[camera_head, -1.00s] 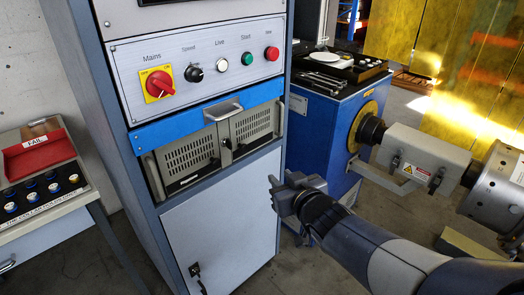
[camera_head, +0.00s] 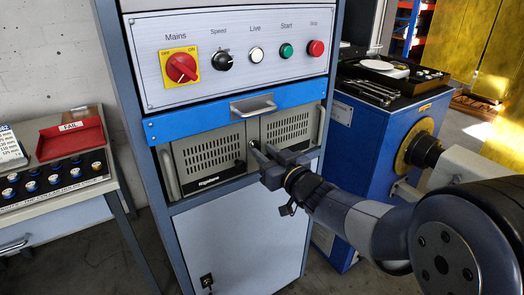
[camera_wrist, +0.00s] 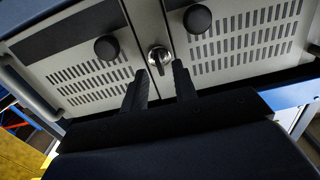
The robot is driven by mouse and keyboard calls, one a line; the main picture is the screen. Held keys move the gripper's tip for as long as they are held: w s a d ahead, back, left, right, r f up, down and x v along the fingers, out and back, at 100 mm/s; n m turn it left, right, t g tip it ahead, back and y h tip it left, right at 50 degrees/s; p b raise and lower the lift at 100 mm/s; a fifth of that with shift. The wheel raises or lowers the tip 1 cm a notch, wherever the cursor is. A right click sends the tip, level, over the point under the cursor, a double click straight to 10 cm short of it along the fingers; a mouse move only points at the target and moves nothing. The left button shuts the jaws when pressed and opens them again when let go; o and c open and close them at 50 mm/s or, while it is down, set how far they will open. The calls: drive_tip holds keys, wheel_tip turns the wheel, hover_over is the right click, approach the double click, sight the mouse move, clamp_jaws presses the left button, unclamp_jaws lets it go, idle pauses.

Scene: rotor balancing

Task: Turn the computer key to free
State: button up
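The computer key (camera_wrist: 159,56) is a small silver key in a round lock on the seam between the two slotted panels of the computer unit (camera_head: 208,158). In the head view the lock is largely hidden at my fingertips. My gripper (camera_head: 263,153) is in front of the unit, pointing at that seam. In the wrist view my gripper (camera_wrist: 160,76) is open, with one finger on each side just below the key. The fingertips appear close to the key, but I cannot tell whether they touch it.
Two black knobs (camera_wrist: 107,48) (camera_wrist: 197,19) flank the lock. A blue machine (camera_head: 372,150) stands to the right.

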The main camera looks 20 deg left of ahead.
sight(257, 147)
drive_tip(key=shift+x, duration=1.15)
drive_tip(key=shift+c, duration=0.4)
clamp_jaws()
